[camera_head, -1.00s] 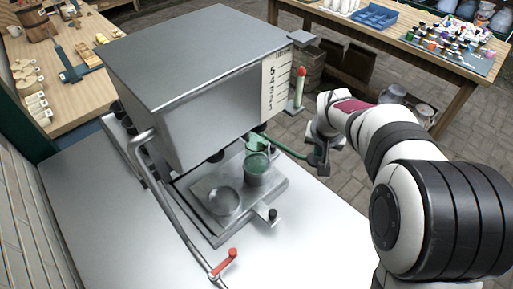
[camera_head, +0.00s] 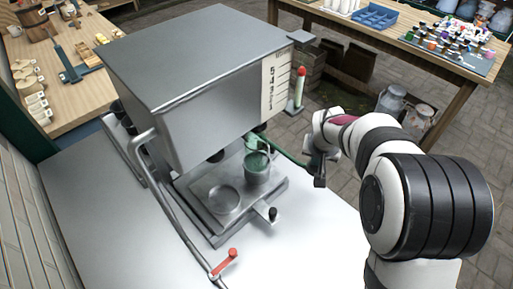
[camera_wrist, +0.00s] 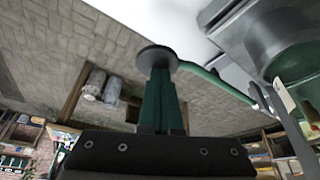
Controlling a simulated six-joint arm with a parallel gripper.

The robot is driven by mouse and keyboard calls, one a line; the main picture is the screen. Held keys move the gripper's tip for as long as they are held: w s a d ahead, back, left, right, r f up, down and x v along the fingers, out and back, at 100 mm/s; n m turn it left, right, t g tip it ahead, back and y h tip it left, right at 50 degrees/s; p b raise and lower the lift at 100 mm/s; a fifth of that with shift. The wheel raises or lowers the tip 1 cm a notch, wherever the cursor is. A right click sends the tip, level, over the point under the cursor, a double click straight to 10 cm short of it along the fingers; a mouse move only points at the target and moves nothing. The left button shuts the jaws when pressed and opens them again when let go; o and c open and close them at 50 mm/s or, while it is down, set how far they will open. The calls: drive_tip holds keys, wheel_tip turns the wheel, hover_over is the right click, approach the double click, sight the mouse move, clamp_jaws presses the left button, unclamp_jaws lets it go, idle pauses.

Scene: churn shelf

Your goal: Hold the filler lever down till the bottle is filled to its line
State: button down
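A translucent green bottle (camera_head: 257,168) stands upright on the drip tray (camera_head: 215,232) under the steel machine (camera_head: 215,105). Its line and liquid level are too small to tell. The green filler lever (camera_head: 288,158) reaches out to the right from beneath the machine. My gripper (camera_head: 319,170) is at the lever's outer end. In the wrist view, my gripper's dark green fingers (camera_wrist: 161,100) are close together with no clear gap, their tips at a dark round pad (camera_wrist: 157,58) on the lever (camera_wrist: 220,83). Contact there cannot be told for sure.
A scale (camera_head: 275,86) marked with numbers and a red-topped green rod (camera_head: 299,87) sit on the machine's right side. A bent pipe with a red handle (camera_head: 224,262) runs along the left front. The bench right of the tray is clear.

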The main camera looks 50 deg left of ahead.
sight(315, 168)
drive_tip(key=shift+f, duration=2.65)
idle(5.3)
